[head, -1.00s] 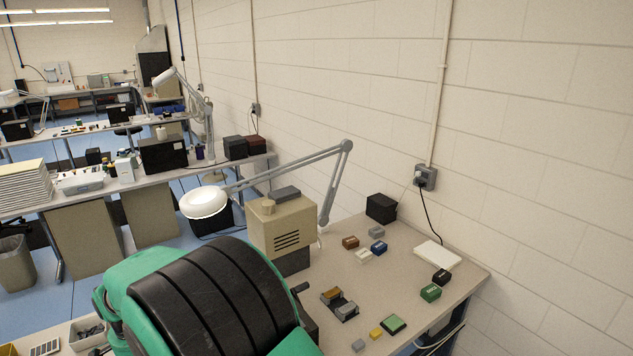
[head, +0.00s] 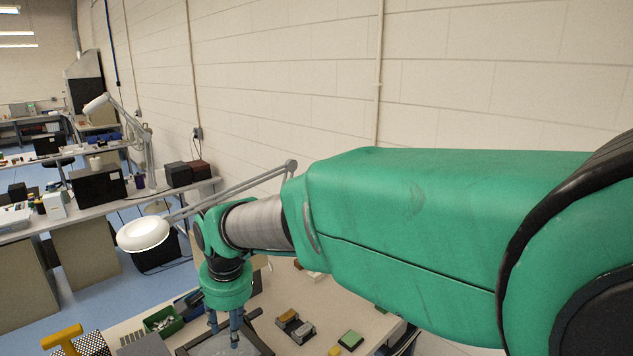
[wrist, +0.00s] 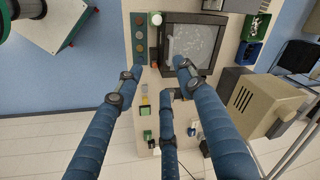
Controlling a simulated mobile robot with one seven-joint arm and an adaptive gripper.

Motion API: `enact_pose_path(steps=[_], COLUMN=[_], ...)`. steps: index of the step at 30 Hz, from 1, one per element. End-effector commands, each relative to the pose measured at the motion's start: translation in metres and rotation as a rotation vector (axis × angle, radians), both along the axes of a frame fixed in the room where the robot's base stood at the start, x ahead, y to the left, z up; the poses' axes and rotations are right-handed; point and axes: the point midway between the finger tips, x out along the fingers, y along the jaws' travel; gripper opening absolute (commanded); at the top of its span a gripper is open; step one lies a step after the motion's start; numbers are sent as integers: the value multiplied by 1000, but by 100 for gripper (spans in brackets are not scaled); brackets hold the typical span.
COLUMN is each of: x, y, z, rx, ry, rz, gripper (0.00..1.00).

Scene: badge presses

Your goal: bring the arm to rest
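My green arm (head: 400,220) reaches across the head view from the right, with its wrist bent down over the workbench. My gripper (head: 225,328) points down above the bench, at the dark-framed grey tray (head: 258,343). In the wrist view my gripper (wrist: 158,84) shows several blue jointed fingers spread apart, with no object held between them. The grey tray (wrist: 190,43) lies beyond the fingertips there. Much of the bench behind the arm is hidden in the head view.
A magnifier lamp (head: 143,234) stands left of my wrist. A beige machine (wrist: 262,103) shows at right in the wrist view. A green bin (head: 165,320), a yellow T-shaped piece (head: 65,338) and small blocks (head: 295,326) are on the bench. A block wall (head: 500,80) stands behind.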

Motion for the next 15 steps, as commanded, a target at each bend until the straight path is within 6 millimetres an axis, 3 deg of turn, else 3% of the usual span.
enact_pose_path(steps=[3,15], x=[-2,-34], y=[-45,-177], z=[19,62], rx=[6,4], ry=[-25,-112], rz=[-6,-12], gripper=[39,39])
